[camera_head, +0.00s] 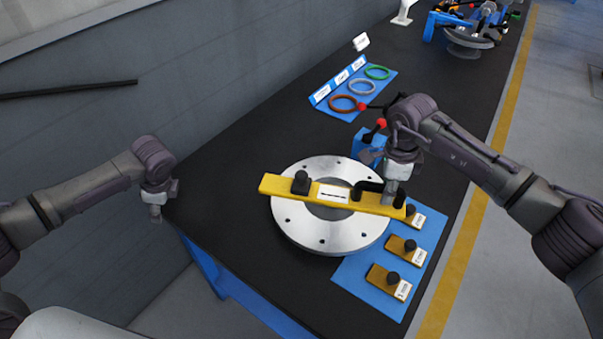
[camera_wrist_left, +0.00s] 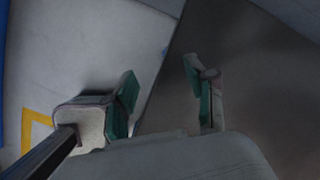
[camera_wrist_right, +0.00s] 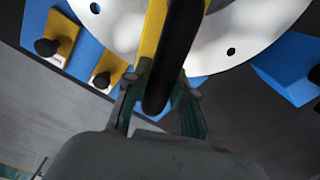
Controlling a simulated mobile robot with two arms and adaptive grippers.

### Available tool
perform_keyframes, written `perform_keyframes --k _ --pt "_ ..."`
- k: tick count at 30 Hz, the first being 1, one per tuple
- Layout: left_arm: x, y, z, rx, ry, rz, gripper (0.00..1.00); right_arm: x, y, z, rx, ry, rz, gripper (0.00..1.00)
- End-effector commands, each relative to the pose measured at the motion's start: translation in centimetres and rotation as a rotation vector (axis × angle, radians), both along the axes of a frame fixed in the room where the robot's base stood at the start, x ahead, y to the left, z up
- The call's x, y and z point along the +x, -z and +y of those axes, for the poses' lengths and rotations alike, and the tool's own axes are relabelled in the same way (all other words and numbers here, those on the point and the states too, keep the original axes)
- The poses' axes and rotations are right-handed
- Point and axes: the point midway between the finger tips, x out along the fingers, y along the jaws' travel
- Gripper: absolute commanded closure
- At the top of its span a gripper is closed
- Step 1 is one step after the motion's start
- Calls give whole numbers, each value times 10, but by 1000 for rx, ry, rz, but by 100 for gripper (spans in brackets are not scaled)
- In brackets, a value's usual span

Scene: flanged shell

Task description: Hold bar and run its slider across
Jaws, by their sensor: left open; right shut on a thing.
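The yellow bar (camera_head: 276,186) lies across the round silver flange (camera_head: 309,231), with a white label on its middle. A black knobbed block (camera_head: 301,182), which looks like the slider, sits towards the bar's left end. A black handle (camera_head: 366,187) stands near its right end. My right gripper (camera_head: 391,193) is shut on this handle. In the right wrist view the black handle (camera_wrist_right: 174,55) runs between the fingers and hides part of the bar (camera_wrist_right: 150,35). My left gripper (camera_head: 155,213) is open and empty, left of the table edge; its fingers (camera_wrist_left: 162,85) show apart.
A blue mat (camera_head: 352,273) right of the flange carries small yellow knobbed plates (camera_head: 387,280). A blue block with red-tipped levers (camera_head: 368,146) stands behind the flange. Coloured rings (camera_head: 343,103) lie on another blue mat farther back. The black tabletop (camera_head: 235,170) left of the flange is clear.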

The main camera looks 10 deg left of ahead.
Motion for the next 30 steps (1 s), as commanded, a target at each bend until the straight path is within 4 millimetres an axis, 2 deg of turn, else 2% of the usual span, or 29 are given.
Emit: perform_keyframes --k 1,5,6,9,12,16,21,26,30 --pt "14 -10 -28 -88 20 -27 44 0 0 0 1 -2 0 100" --pt "45 -46 -106 -348 76 -100 44 0 0 0 1 -2 0 100" --pt "55 -63 -134 -439 94 -127 44 0 0 0 1 -2 0 100" --pt "72 -98 -192 -644 104 -179 44 0 0 0 1 -2 0 100" --pt "80 -123 -227 -793 69 -210 44 0 0 0 1 -1 0 100" --pt "84 -146 -251 -946 17 -229 44 0 0 0 1 -1 -1 100" --pt "86 -161 -263 -1058 -29 -237 44 0 0 0 1 0 -1 100" --pt "87 -158 -270 -1085 -43 -236 44 0 0 0 1 0 -1 100" --pt "92 -143 -284 -1085 -42 -235 44 0 0 0 1 0 -1 100"
